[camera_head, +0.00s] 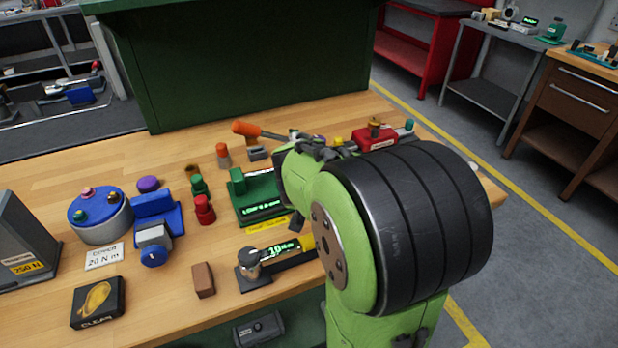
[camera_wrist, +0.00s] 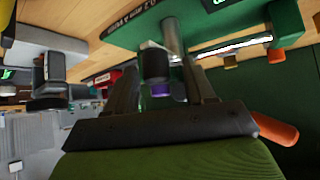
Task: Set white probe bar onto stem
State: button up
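My gripper (camera_wrist: 159,68) has its two dark fingers spread apart in the wrist view. A dark cylinder with a purple end (camera_wrist: 156,66) shows between and beyond them, with gaps at both sides. A bare metal post (camera_wrist: 173,36) stands close behind it by the green unit (camera_wrist: 222,22); I cannot tell if this post is the stem. In the head view the green unit (camera_head: 258,200) with a lit display sits mid-bench, and my arm hides my fingers and its right part. I cannot pick out the white probe bar for sure in either view.
A display gauge with a silver knob (camera_head: 250,262) lies in front of the green unit. Red (camera_head: 204,210) and green plugs stand left of it. An orange-handled tool (camera_head: 246,129) and a red box (camera_head: 376,138) are behind.

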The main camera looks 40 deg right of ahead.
jog(key=p+v, duration=0.4)
jog(key=v, duration=1.1)
jog(key=shift+s+a+r, duration=0.2)
jog(key=shift+s, duration=0.1)
jog(key=s+a+r+n+g+y+p, duration=0.1)
jog(key=s+a+r+n+y+p, duration=0.1)
jog(key=s+a+n+y+p, duration=0.4)
jog(key=s+a+n+p, duration=0.1)
jog(key=s+a+n, duration=0.1)
jog(key=s+a, duration=0.2)
jog(key=shift+a+r, duration=0.4)
jog(key=shift+a, duration=1)
